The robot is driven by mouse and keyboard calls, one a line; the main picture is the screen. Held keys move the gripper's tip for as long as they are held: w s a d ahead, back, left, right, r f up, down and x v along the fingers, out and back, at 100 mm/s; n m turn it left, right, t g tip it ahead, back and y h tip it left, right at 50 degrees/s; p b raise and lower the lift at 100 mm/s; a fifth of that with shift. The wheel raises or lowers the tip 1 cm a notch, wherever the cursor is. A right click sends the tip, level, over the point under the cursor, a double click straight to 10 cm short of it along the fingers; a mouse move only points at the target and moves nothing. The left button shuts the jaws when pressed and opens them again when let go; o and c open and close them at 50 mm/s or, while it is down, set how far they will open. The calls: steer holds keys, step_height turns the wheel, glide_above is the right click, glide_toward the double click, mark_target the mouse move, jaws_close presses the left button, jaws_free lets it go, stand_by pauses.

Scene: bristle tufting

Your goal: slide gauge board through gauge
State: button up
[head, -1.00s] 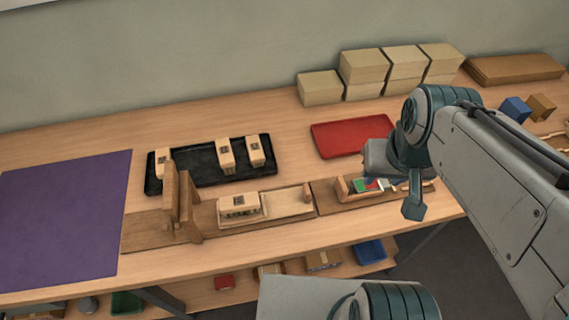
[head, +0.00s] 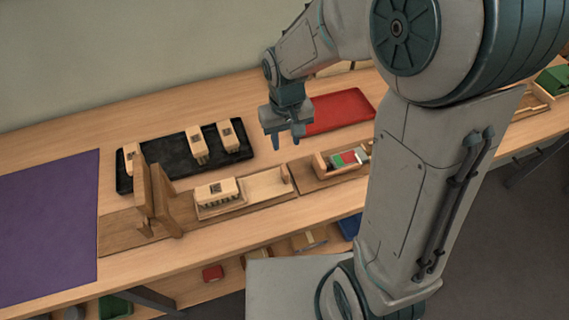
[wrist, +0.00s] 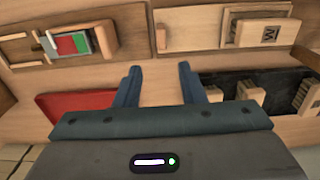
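The gauge (head: 162,205), two upright wooden plates, stands on the left part of a brown wooden base. The pale gauge board (head: 262,187) lies on that base, right of the gauge and apart from it. A brush block (head: 217,190) with dark bristles and a printed mark sits at the board's left end. In the wrist view the board (wrist: 197,37) is at the top right, with a small upright peg near one end. My gripper (head: 287,140) is open and empty above the table, behind the board's right end. Its two fingers (wrist: 160,68) are apart with bare table between them.
A black tray (head: 180,177) with several brush blocks lies behind the gauge. A red tray (head: 340,110) is behind my gripper. A wooden holder (head: 322,166) with coloured pieces is right of the board. A purple mat (head: 48,225) lies left.

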mark_target(285, 170)
step_height(285, 170, down, 14)
steer(key=shift+a+f+p, duration=0.15)
steer(key=shift+p, duration=0.15)
stand_by(0.3)
jaws_close()
